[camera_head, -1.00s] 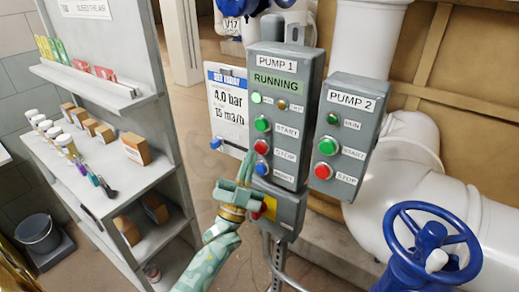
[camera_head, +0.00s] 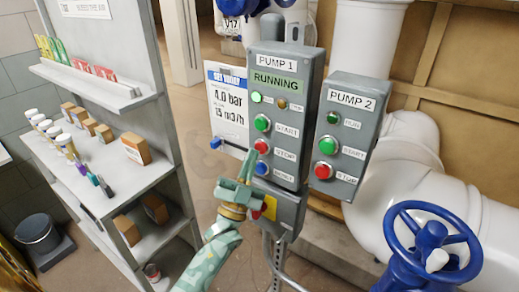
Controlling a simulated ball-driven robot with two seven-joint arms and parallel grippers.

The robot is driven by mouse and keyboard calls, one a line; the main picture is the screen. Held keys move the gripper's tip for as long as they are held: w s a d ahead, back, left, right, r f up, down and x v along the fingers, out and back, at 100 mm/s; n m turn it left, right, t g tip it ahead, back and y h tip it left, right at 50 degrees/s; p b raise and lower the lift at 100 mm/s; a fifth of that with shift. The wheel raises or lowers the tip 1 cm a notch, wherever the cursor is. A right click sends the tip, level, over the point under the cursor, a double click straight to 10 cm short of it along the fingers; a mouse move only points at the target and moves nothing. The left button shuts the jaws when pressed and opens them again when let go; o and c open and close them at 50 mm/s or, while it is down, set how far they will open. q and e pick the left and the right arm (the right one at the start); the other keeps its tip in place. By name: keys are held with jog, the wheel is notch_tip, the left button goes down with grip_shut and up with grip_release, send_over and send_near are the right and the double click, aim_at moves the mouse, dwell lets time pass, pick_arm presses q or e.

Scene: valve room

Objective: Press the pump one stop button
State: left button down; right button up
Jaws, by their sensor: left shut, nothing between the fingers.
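The grey PUMP 1 box (camera_head: 284,62) stands in the middle, with a lit green "RUNNING" label (camera_head: 277,85). Its green start button (camera_head: 262,123) sits above the red stop button (camera_head: 261,146), with a blue button (camera_head: 261,168) below. My left gripper (camera_head: 249,160) is shut and empty, its fingertips pointing up just left of the red stop button and close to it. I cannot tell whether they touch the box. My right gripper is not in view.
The PUMP 2 box (camera_head: 346,125) with its own green and red buttons hangs close on the right. A box with a yellow plate (camera_head: 270,207) sits below PUMP 1. A blue handwheel (camera_head: 433,240) is at lower right, and a shelf unit (camera_head: 128,190) is at left.

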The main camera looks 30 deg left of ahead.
pick_arm(q)
jog(key=shift+w, duration=0.2)
jog(key=shift+w, duration=0.45)
dwell(0.6)
jog(key=shift+s, duration=0.9)
jog(key=s, duration=0.1)
jog(key=s+p, duration=0.1)
jog(key=s, duration=0.1)
jog(key=s+p, duration=0.1)
jog(key=s, duration=0.1)
jog(key=shift+a, duration=0.25)
dwell(0.8)
